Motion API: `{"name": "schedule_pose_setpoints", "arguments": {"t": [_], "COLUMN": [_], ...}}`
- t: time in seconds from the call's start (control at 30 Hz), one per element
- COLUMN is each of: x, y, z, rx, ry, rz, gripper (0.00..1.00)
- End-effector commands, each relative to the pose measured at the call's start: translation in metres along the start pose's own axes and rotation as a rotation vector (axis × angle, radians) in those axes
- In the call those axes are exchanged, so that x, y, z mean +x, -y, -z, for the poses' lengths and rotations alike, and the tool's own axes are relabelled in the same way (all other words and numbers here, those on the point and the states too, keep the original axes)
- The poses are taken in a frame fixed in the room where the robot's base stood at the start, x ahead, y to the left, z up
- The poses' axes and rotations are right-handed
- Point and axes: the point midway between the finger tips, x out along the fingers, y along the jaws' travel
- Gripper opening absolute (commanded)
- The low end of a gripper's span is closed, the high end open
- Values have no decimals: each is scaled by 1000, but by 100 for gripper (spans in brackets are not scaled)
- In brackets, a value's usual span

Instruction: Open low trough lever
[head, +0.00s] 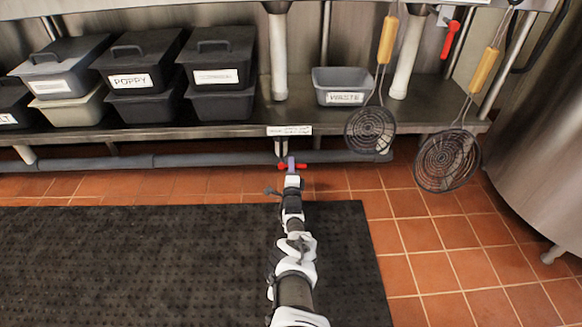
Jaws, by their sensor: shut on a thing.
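The low trough lever (301,166) is a small red handle, lying sideways at the grey pipe under the shelf, just below a small white label (289,130). My gripper (291,166) reaches away from me and is shut on the lever at the pipe. Red shows on both sides of a narrow purple piece at the gripper's tip. The fingers are small in the head view, and the exact contact and the lever's angle are hard to make out.
A steel shelf (230,129) above holds lidded dark bins and a grey WASTE bin (343,86). Two wire skimmers (371,130) hang at the right. Another red lever (450,38) is high up. A black mat (150,260) covers the tiled floor.

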Motion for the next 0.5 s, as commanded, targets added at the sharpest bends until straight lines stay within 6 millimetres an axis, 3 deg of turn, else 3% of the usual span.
{"name": "schedule_pose_setpoints", "arguments": {"t": [0.1, 0.13, 0.23, 0.5], "x": [1, 1, 1, 0], "y": [1, 1, 1, 1], "z": [2, 2, 1, 0], "rx": [1, 1, 1, 2], "ry": [-3, -3, -2, -1], "rz": [1, 1, 1, 0], "gripper": [0, 19, 32, 34]}}
